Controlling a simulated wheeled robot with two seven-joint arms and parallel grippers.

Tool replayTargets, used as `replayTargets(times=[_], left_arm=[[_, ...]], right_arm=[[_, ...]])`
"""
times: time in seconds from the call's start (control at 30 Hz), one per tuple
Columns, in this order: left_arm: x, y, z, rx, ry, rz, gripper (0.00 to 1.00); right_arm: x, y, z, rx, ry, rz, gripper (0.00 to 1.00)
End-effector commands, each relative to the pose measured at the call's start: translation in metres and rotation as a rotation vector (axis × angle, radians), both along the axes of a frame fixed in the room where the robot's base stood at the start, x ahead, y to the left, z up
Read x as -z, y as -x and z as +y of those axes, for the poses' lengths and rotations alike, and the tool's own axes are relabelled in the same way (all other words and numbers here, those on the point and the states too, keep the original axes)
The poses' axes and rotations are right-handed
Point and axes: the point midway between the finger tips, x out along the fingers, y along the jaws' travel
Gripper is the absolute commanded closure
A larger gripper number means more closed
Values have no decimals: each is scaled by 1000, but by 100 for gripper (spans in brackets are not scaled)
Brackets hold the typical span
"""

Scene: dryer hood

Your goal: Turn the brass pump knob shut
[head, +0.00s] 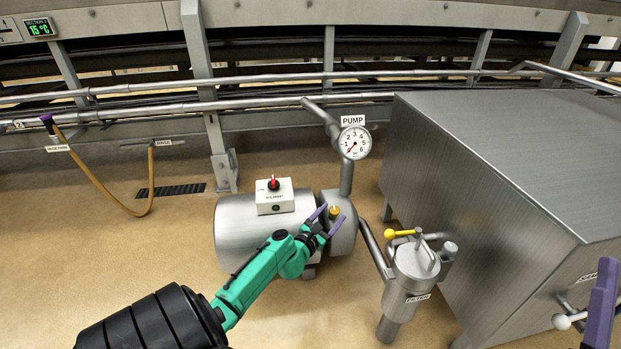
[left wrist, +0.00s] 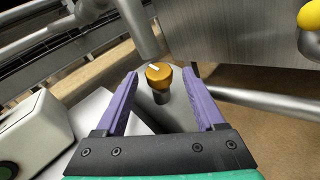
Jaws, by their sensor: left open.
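The brass pump knob (head: 335,210) sits on top of the rounded end of the steel pump (head: 236,226). In the left wrist view the knob (left wrist: 158,73) has a pale mark on its top and stands on a short dark stem. My left gripper (head: 328,219) is open, with its purple fingers on either side of the knob. In the left wrist view the fingers (left wrist: 160,92) are apart from the knob, which is near the level of their tips. A purple finger of my right gripper (head: 601,308) shows at the right edge; its jaws are mostly out of view.
A white switch box (head: 274,197) with a red switch sits on the pump, left of the knob. The pressure gauge (head: 355,143) stands behind. A filter housing (head: 413,272) with a yellow-handled valve (head: 399,233) and a large steel tank (head: 480,170) are to the right.

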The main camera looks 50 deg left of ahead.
Motion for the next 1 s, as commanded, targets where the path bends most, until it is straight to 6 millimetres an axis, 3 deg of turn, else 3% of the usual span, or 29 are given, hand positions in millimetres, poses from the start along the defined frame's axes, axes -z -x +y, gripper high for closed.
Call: replayTargets(times=[0.3,0.53,0.77,1.0], left_arm=[[-2,24,-6,1,1,0,29],[-3,45,-10,-1,1,0,29],[-4,71,-15,-2,0,1,29],[-5,104,-22,-3,2,1,29]], right_arm=[[76,-10,11,-28,43,239,50],[139,-5,18,-51,75,425,50],[205,13,24,-80,107,620,50],[269,44,28,-111,138,816,50]])
